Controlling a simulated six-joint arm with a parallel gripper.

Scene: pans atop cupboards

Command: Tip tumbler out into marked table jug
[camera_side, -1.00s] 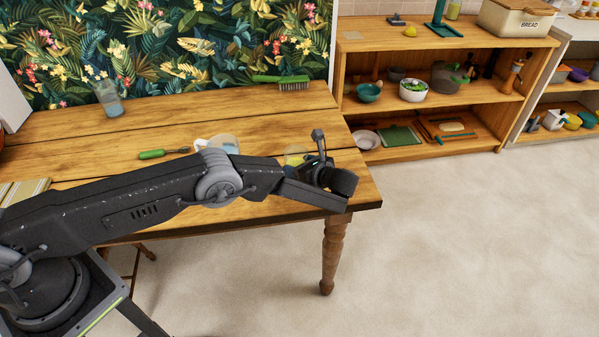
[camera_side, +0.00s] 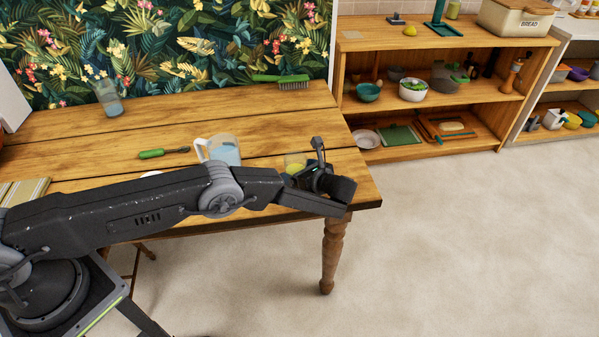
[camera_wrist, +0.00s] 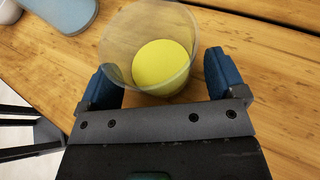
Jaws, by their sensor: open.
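A clear tumbler (camera_wrist: 150,50) with yellow contents stands upright between the two blue fingers of my gripper (camera_wrist: 160,80) in the wrist view. The fingers are open, one on each side, with gaps to the tumbler. In the side view the tumbler (camera_side: 294,162) shows just left of my gripper (camera_side: 316,165), near the table's right end. A clear jug (camera_side: 222,151) with a handle and pale blue contents stands to its left, its lower part hidden by my arm. I can make out no mark on it.
On the wooden table (camera_side: 60,150) lie a green-handled utensil (camera_side: 152,154) and a green brush (camera_side: 283,82). A tall glass vessel with bluish contents (camera_side: 110,101) stands at the back left. A striped cloth (camera_side: 22,192) lies at the left. Shelves (camera_side: 345,80) stand beyond the right end.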

